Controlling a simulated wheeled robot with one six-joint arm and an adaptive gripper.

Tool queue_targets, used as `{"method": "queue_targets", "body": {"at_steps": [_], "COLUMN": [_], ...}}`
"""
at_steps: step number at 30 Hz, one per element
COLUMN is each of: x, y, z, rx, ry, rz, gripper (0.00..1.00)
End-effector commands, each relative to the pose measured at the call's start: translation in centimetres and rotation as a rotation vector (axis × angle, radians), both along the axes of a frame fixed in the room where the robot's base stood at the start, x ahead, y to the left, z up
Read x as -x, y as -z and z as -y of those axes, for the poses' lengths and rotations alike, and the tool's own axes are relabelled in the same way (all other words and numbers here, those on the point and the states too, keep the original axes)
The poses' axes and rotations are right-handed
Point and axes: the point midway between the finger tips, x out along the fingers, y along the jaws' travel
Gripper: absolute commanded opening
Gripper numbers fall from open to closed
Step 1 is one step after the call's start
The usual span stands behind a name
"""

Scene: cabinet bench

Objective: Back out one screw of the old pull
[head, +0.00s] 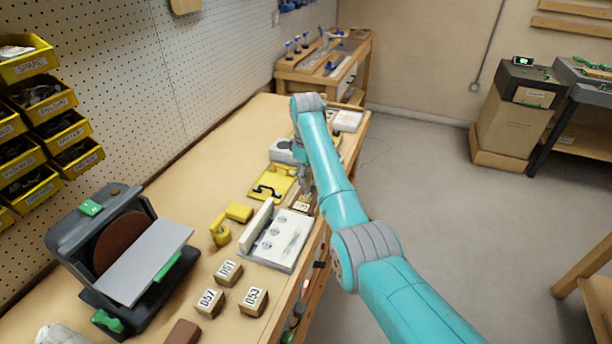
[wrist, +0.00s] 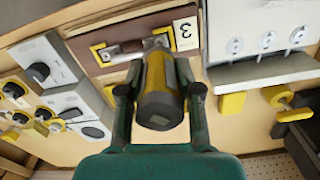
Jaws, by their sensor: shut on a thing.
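My gripper (wrist: 159,92) is shut on a yellow and dark screwdriver (wrist: 160,106), held between its two fingers with the thick handle end toward the wrist camera. The screwdriver's far end points at a brown panel (wrist: 84,46) with a white card marked 3 (wrist: 185,33). A metal pull (wrist: 128,52) lies on the panel, partly behind the screwdriver. The screw and the tip are hidden, so I cannot tell whether they touch. In the head view my gripper (head: 306,186) is small and low over the bench, near the card (head: 303,204).
A yellow fixture with a black handle (head: 271,187) and a white plate with round fittings (head: 286,238) stand close by. Numbered wooden blocks (head: 228,273) and a disc sander (head: 125,245) are nearer on the bench.

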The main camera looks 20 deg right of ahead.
Motion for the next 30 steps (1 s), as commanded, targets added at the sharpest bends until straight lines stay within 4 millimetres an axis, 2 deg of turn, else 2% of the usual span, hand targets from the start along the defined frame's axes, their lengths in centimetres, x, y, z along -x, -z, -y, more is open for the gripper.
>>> {"method": "queue_targets", "body": {"at_steps": [30], "x": [-0.01], "y": [0.57], "z": [0.00], "rx": [0.000], "ry": [0.000], "rz": [0.000], "gripper": [0.04]}}
